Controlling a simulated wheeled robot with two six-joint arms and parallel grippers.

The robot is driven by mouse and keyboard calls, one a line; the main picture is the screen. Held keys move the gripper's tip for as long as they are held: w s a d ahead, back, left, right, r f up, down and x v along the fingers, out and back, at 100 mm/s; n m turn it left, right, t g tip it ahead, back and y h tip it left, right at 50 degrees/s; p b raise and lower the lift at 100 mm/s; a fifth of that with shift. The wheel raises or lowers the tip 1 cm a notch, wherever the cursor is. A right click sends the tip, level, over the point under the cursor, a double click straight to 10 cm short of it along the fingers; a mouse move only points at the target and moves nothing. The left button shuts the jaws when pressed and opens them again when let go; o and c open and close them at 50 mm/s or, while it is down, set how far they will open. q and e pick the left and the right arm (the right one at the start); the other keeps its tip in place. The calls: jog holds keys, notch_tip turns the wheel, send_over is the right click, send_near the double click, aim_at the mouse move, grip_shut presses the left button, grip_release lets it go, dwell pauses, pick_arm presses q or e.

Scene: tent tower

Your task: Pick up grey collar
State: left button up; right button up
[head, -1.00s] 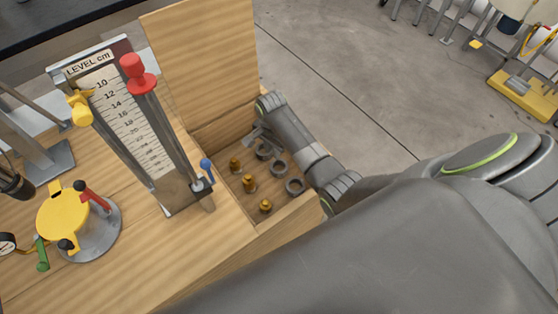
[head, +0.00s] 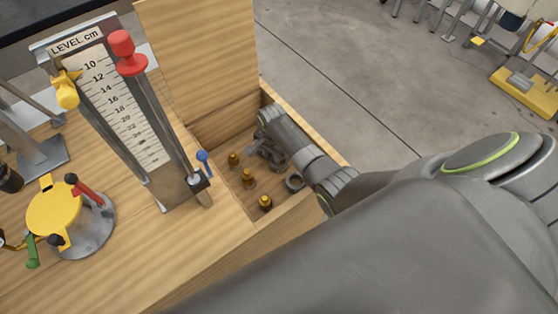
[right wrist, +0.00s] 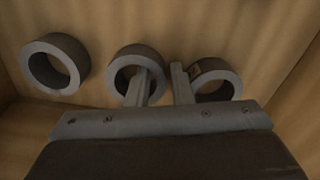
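Three grey collars lie in a row in an open wooden box. In the right wrist view they are the left collar (right wrist: 55,64), the middle collar (right wrist: 123,62) and the right collar (right wrist: 218,76). My right gripper (right wrist: 160,76) is open. One finger overlaps the hole of the middle collar; the other stands between the middle and right collars, so the middle collar's wall lies in the gap. I cannot tell whether they touch. My left gripper is not in view.
The wooden box (head: 290,210) has walls around the collars and a raised lid (head: 200,55). Several brass pieces (head: 248,179) stand left of the collars. A level gauge (head: 125,105) and a yellow-topped device (head: 55,212) stand on the bench to the left.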

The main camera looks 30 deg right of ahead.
grip_shut()
dwell(0.4)
